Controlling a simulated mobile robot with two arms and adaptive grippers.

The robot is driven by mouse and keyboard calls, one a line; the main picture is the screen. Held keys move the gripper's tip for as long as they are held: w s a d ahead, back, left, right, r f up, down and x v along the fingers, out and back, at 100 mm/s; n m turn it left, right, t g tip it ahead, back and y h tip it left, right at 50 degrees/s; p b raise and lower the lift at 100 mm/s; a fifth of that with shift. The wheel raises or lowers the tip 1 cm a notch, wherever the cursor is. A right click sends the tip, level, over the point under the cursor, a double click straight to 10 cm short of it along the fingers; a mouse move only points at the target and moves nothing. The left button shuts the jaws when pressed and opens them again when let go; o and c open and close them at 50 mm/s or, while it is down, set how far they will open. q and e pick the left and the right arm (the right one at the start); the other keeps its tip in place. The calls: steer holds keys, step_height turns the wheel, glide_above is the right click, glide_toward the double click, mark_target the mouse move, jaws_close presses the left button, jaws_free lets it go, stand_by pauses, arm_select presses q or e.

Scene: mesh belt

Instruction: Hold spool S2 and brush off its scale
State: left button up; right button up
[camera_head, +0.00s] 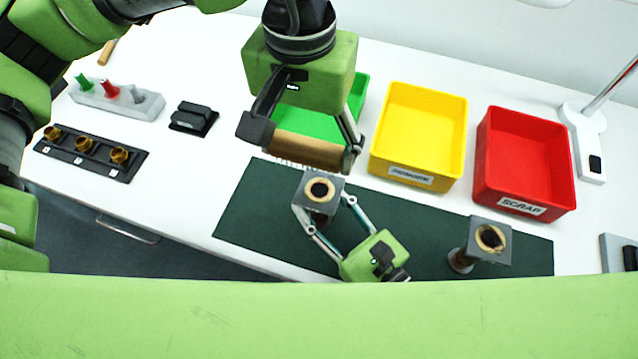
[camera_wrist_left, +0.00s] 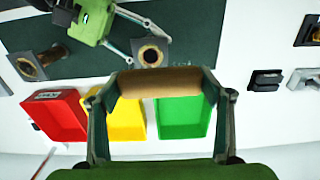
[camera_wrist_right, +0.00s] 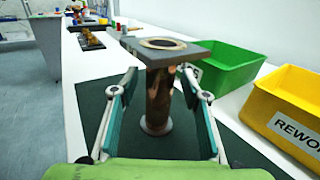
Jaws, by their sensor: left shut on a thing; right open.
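A spool (camera_head: 318,205) with a square grey top flange, a tan ring round a dark hole and a copper-coloured barrel stands upright on the dark green mat. The right wrist view shows its barrel (camera_wrist_right: 158,98). A second, similar spool (camera_head: 494,236) stands at the mat's right; no label tells me which is S2. My right gripper (camera_wrist_right: 158,84) is open, its fingers on either side of the first spool's barrel below the flange. My left gripper (camera_head: 304,148) is shut on a wooden-backed brush (camera_head: 305,150), bristles down, above and behind the first spool. Any scale is too small to make out.
Green (camera_head: 300,122), yellow (camera_head: 378,150) and red (camera_head: 484,165) bins stand behind the mat (camera_head: 250,215). At left are a black rack with brass pieces (camera_head: 88,152), a grey holder with coloured pegs (camera_head: 118,100) and a black block (camera_head: 194,118). A lamp base (camera_head: 583,150) stands at right.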

steer(key=v, duration=1.1)
steer(key=shift+f, duration=0.1)
steer(key=shift+s+d, duration=0.3)
steer(key=shift+d, duration=0.05)
